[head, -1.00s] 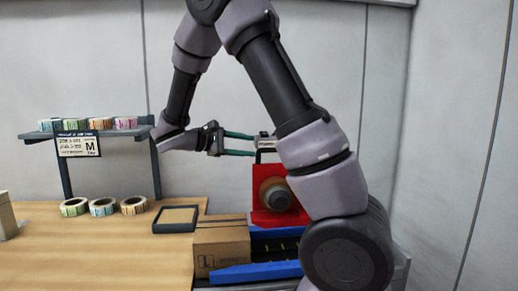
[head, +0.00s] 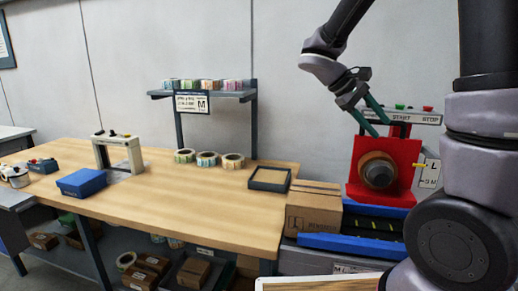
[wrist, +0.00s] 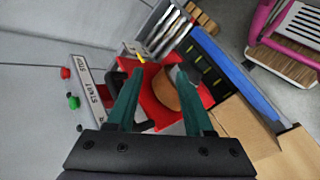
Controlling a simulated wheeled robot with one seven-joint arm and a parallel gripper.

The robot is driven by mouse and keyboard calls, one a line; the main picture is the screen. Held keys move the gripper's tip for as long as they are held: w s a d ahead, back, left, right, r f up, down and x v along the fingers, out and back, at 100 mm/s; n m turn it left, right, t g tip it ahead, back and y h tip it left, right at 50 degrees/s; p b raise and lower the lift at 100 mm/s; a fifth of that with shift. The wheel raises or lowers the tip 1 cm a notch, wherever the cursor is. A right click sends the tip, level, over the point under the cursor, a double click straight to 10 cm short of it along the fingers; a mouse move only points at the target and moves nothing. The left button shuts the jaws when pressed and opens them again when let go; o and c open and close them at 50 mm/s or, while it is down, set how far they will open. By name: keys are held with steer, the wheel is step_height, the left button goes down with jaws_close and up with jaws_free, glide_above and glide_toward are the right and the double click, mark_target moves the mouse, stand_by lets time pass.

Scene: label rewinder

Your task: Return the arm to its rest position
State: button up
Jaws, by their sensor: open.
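My gripper (head: 379,116) is in the upper right of the head view, its two green fingers spread and pointing down, with nothing between them. It is in front of or above the red label rewinder (head: 400,160), which has a brown roll (head: 377,171) on its spindle. In the wrist view my gripper (wrist: 160,103) shows both fingers apart, with the red rewinder and brown roll (wrist: 180,92) beyond them. The START/STOP panel (head: 415,116) with green and red buttons sits on top of the rewinder; it is also at the left of the wrist view (wrist: 91,98).
A cardboard box (head: 313,208) and blue-railed conveyor (head: 350,243) lie below the rewinder. The wooden table (head: 200,215) carries a black tray (head: 269,178), label rolls (head: 207,158), and a blue bin (head: 82,182). A shelf (head: 207,94) holds more rolls. Open air lies left of my gripper.

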steer(key=s+a+r+m+t+y, duration=0.7)
steer(key=s+r+m+t+y, duration=0.1)
steer(key=s+y, duration=0.2)
steer(key=shift+s+y, duration=0.35)
steer(key=shift+y, duration=0.25)
stand_by(0.4)
